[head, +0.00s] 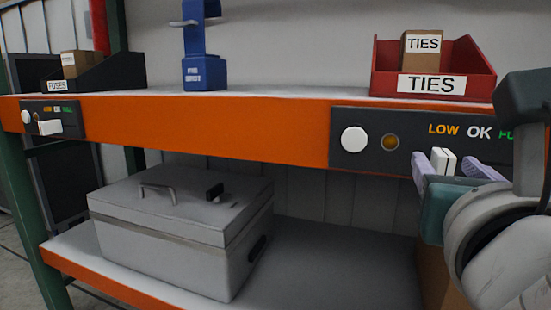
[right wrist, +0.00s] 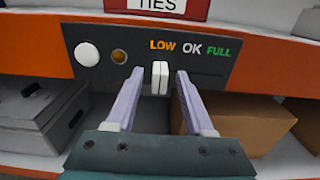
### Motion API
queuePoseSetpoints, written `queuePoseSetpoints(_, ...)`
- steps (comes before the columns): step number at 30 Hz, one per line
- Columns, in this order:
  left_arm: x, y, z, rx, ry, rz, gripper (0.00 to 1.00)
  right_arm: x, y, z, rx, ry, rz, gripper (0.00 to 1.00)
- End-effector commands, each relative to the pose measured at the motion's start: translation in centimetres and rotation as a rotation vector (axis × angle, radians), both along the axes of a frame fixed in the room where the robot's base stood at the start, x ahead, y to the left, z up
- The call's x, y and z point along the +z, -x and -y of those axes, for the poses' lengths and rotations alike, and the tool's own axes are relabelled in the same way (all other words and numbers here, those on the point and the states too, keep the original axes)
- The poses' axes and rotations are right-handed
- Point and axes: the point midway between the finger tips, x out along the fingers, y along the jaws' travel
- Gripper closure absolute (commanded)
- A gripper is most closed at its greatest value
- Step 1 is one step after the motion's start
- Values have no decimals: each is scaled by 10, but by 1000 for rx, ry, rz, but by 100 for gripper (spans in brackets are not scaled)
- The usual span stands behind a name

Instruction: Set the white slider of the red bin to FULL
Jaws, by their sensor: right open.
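The red bin (head: 484,82), labelled TIES, stands on the orange-edged shelf at the right. Below it a dark panel (head: 350,116) carries the words LOW, OK and FULL; FULL is partly hidden by my arm in the head view. The white slider (head: 444,161) sits below LOW; it also shows in the right wrist view (right wrist: 160,78). My right gripper (right wrist: 159,72) is open, its two pale purple fingers on either side of the slider with a visible gap to each. My left gripper is not in view.
The panel also has a white round button (head: 354,139) and an amber lamp (head: 390,142). A second panel (head: 70,113) with a white slider is under the black FUSES bin (head: 110,75). A blue stand (head: 205,74) is on top. A grey lidded box (head: 180,235) and a cardboard box (right wrist: 240,122) are below.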

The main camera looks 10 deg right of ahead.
Motion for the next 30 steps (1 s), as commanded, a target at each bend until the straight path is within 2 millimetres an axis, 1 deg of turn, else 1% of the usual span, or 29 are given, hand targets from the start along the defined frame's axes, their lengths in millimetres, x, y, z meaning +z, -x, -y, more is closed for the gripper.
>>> queuePoseSetpoints(5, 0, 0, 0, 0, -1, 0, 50, 0, 0, 0, 0, 0, 0, 48)
queuePoseSetpoints(6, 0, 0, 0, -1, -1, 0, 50, 0, 0, 0, 0, 0, 0, 50)
queuePoseSetpoints(18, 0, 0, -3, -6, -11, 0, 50, 0, 0, 0, 0, 0, 0, 95)
queuePoseSetpoints(20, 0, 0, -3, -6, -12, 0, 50, 0, 0, 0, 0, 0, 0, 100)
queuePoseSetpoints(30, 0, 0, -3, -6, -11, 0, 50, 0, 0, 0, 0, 0, 0, 100)
